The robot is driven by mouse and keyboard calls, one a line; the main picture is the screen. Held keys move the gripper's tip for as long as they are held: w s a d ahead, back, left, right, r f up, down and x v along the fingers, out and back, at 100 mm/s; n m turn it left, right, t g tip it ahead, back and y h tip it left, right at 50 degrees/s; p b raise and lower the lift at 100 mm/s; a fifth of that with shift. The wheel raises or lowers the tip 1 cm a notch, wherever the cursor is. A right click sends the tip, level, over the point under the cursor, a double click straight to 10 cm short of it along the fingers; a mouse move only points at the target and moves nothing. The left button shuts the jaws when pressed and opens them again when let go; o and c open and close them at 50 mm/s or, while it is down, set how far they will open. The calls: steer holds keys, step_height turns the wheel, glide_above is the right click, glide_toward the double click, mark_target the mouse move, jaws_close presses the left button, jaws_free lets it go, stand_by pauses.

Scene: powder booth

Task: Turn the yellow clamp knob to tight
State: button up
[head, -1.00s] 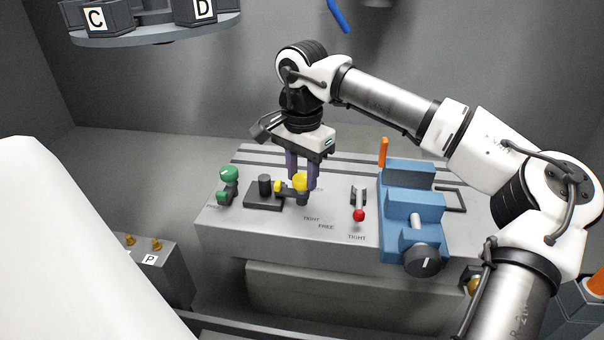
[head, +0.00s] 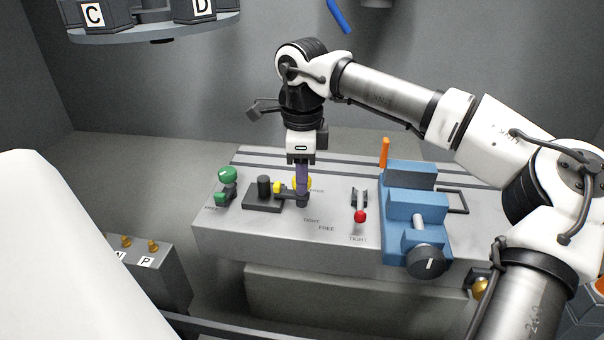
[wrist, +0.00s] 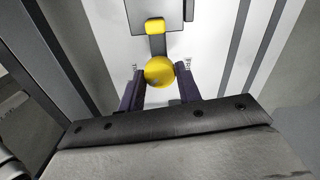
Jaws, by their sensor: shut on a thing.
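The yellow clamp knob (wrist: 159,71) sits between my two purple fingers in the wrist view. In the head view the knob (head: 308,183) is mostly hidden behind my gripper (head: 302,185), which points straight down over it. My gripper (wrist: 160,88) is shut on the knob. A dark clamp arm with a smaller yellow tip (head: 279,188) reaches left from under the knob to a dark plate (head: 262,205) with a post. The yellow tip also shows in the wrist view (wrist: 155,26). TIGHT and FREE labels are printed on the bench, partly hidden near the knob.
The grey slotted bench (head: 230,237) also bears a green knob (head: 228,174) at left, a red-tipped lever (head: 360,216) right of my gripper, and a blue vise (head: 412,205) with a black dial further right. An orange handle (head: 384,153) stands behind the vise.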

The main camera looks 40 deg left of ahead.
steer(key=shift+m, duration=1.1)
steer(key=o, duration=1)
step_height(320, 180, up, 14)
steer(key=shift+b, duration=0.4)
steer(key=shift+f, duration=0.15)
